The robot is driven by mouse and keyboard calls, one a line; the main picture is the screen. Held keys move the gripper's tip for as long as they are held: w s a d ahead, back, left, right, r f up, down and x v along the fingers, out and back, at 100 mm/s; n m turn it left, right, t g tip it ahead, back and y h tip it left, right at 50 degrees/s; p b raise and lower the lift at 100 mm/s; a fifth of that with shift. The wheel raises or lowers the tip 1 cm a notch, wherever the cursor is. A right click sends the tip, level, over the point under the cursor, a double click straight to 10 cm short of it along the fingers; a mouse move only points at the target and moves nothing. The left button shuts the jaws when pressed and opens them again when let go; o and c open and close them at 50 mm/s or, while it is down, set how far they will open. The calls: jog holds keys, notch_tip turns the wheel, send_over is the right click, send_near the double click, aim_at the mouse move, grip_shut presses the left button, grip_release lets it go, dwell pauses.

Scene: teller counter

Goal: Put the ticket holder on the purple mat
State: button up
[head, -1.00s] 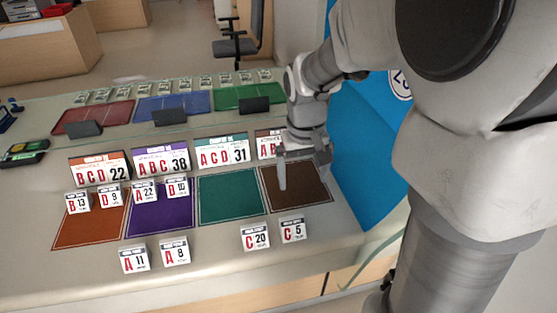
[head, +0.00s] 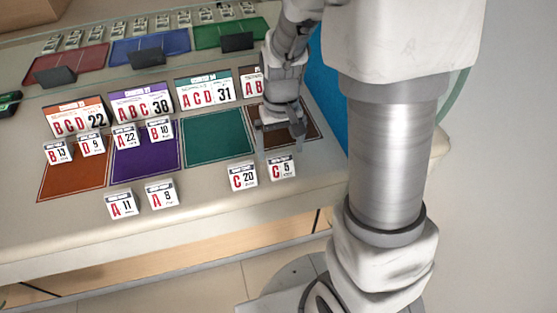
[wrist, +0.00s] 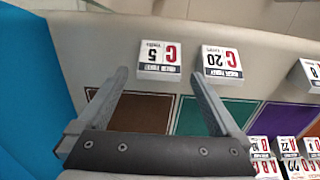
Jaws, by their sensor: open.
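Small white ticket holders stand on the counter. C 5 (head: 282,167) and C 20 (head: 243,177) are in front of the brown and green mats; A 11 (head: 121,205) and A 8 (head: 161,194) are in front of the purple mat (head: 148,160). A 22 (head: 125,136) and B 10 (head: 160,129) stand at the purple mat's back edge. My gripper (head: 279,146) is open and empty over the brown mat's front. In the wrist view, C 5 (wrist: 158,62) lies just beyond and between the fingertips (wrist: 160,76), with C 20 (wrist: 222,64) beside the right finger.
B 13 (head: 58,151) and D 9 (head: 91,144) stand at the back of the orange mat (head: 75,178). Larger numbered signs (head: 145,103) line the mats' back edges. The green mat (head: 217,140) is bare. The purple mat's front is clear.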

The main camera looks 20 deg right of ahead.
aim_at(280, 156)
jog(key=f+b, duration=0.1)
jog(key=f, duration=0.4)
jog(key=shift+w+f+b, duration=0.15)
jog(key=shift+w+b, duration=0.05)
jog(key=shift+b, duration=0.15)
jog(key=c, duration=1.4)
jog(key=shift+r, duration=0.6)
jog(key=r, duration=0.1)
jog(key=r+p, duration=0.1)
jog(key=r, duration=0.2)
jog(key=shift+s+d+p, duration=0.4)
jog(key=s+d+r, duration=0.2)
jog(key=s+d+r+p, duration=0.1)
jog(key=s+d+r, duration=0.1)
jog(key=s, duration=0.1)
jog(key=s+d+r, duration=0.2)
jog(key=shift+s+d+p, duration=0.4)
